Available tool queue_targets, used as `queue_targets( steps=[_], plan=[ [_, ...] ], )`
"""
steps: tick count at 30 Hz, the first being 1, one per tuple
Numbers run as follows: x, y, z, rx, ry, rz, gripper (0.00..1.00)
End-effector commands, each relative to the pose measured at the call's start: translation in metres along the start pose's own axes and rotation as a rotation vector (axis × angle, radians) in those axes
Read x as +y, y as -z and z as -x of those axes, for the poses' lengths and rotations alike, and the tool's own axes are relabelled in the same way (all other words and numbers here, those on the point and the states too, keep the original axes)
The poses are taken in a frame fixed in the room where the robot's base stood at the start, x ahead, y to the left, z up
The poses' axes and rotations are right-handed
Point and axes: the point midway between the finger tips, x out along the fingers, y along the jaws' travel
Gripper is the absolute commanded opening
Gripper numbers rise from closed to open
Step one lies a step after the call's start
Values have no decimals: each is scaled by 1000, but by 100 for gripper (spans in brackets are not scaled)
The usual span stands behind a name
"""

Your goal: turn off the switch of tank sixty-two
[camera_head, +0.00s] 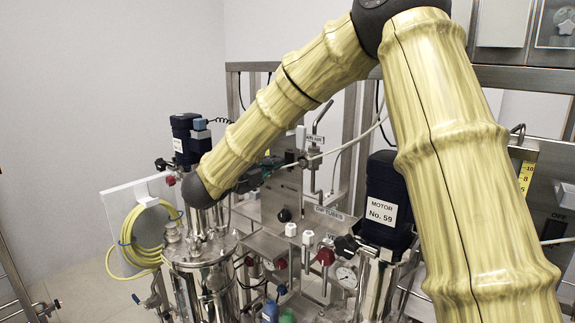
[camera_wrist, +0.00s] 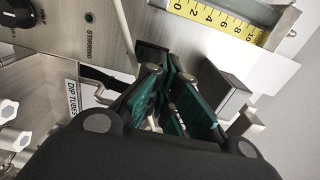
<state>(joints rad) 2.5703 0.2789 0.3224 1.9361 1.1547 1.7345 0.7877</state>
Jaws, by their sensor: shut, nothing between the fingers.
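No label reading sixty-two is legible. A steel control panel (camera_wrist: 60,42) with the word STIRRING and a small green-ringed button (camera_wrist: 90,17) fills the wrist view's upper left. A black rotary knob (camera_wrist: 20,10) is cut by that view's top left edge. My gripper (camera_wrist: 170,75), black with green pads, is shut and empty in front of the steelwork, right of the knob. In the head view my gripper (camera_head: 264,165) is partly hidden behind my forearm, near the middle panel. A black knob (camera_head: 284,215) shows on that panel. I cannot tell which tank either knob serves.
A blue motor marked No. 59 (camera_head: 382,205) stands right of centre. Another motor (camera_head: 187,138) stands left, its number unreadable, above a steel tank (camera_head: 200,265) beside a coiled yellow hose (camera_head: 147,235). A yellow ruler (camera_wrist: 220,20) and DIP TUBES label (camera_wrist: 72,97) lie close to my gripper.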

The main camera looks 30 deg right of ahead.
Motion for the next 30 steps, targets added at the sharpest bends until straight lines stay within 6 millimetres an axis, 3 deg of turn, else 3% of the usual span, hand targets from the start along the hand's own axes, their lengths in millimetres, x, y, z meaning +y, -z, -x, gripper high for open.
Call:
queue_targets(
  steps=[18, 30],
  plan=[
    [1, 0, 37, -1, 0, 0, 0],
    [0, 0, 41, 0, 0, 0, 0]
  ],
)
